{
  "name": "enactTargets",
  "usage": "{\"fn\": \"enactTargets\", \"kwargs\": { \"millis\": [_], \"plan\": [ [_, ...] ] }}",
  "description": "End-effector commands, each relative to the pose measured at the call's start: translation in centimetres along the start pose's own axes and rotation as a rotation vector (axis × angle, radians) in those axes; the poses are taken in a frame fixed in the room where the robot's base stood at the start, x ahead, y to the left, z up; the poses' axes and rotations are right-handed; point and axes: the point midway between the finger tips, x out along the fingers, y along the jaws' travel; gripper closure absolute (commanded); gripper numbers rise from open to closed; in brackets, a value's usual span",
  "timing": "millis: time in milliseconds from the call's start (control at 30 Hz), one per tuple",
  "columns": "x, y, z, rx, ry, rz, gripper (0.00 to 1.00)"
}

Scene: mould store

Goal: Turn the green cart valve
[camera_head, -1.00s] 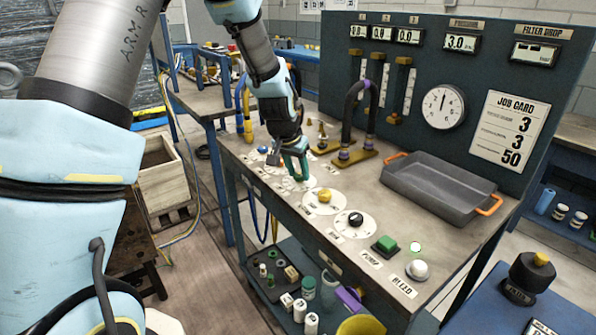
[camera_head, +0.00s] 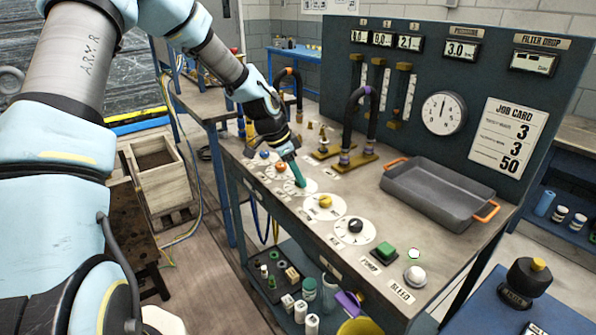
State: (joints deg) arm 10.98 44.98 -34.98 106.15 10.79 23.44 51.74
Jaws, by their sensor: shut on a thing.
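A row of knobs on pale round dials runs along the cart top. The green cart valve's dial (camera_head: 307,187) lies between the orange knob (camera_head: 280,165) and the yellow knob (camera_head: 325,202). Above, on the dark panel, the third small display (camera_head: 410,42) appears to read 2.1. The two displays to its left look like 0.0.
Hoses on brass fittings (camera_head: 357,160) stand just behind the dials. A grey tray (camera_head: 437,190) with orange handles lies to the right. A green button (camera_head: 384,252) and white button (camera_head: 415,275) are near the front. The job card (camera_head: 508,135) shows 3, 3, 50.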

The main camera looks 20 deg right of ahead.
Motion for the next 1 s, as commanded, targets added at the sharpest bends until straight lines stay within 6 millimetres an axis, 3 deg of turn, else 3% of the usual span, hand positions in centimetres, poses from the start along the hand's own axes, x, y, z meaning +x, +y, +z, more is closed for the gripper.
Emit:
{"fn": "enactTargets", "kwargs": {
  "millis": [333, 900, 933, 1000],
  "plan": [
    [-0.04, -0.14, 0.02, 0.134, -0.001, 0.057, 1.0],
    [0.02, -0.18, 0.05, 0.16, -0.001, 0.066, 1.0],
    [0.02, -0.18, 0.05, 0.159, -0.001, 0.066, 0.56],
    [0.03, -0.18, 0.05, 0.159, -0.001, 0.066, 0.48]
  ]
}}
